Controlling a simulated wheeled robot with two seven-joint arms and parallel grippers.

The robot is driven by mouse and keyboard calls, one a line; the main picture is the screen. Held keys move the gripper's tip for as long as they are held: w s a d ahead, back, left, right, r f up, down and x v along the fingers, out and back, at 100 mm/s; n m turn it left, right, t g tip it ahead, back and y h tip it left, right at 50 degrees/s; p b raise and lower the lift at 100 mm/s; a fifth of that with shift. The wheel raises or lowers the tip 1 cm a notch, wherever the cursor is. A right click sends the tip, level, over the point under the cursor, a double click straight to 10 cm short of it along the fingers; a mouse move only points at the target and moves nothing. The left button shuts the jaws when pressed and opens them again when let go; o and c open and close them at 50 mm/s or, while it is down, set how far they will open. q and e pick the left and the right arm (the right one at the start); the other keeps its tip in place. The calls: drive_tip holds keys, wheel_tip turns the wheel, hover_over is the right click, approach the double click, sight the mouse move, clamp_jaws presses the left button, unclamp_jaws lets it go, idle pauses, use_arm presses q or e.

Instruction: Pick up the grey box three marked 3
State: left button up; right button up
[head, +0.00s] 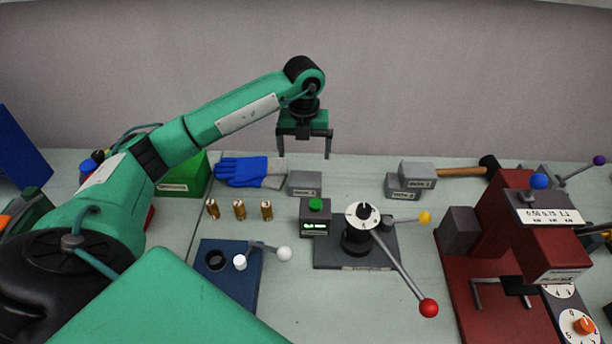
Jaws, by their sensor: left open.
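Three small grey boxes with label strips are in the head view. One grey box (304,184) stands alone at the back middle of the bench. The labels are too small to read surely, so I cannot tell which box is marked 3. My left gripper (303,150) is open and empty, fingers pointing down. In the picture it is just above the lone grey box, apart from it. My right gripper is not in view.
Blue gloves (240,170) lie left of the lone box, beside a green box (184,178). Several brass pieces (239,209) and a small device with a green button (315,215) stand in front. A hammer (468,171) lies right of the stack. A red press (500,250) stands at right.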

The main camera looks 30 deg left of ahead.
sight(305, 178)
use_arm(q)
wheel_tip(305, 178, down, 6)
drive_tip(key=shift+s+p, duration=0.1)
drive_tip(key=shift+p, duration=0.4)
drive_tip(key=shift+f, duration=0.45)
wheel_tip(305, 178, down, 5)
drive_tip(key=shift+d+r+p, duration=0.1)
drive_tip(key=shift+p, duration=0.9)
drive_tip(key=shift+c, duration=0.8)
drive_tip(key=c, duration=0.7)
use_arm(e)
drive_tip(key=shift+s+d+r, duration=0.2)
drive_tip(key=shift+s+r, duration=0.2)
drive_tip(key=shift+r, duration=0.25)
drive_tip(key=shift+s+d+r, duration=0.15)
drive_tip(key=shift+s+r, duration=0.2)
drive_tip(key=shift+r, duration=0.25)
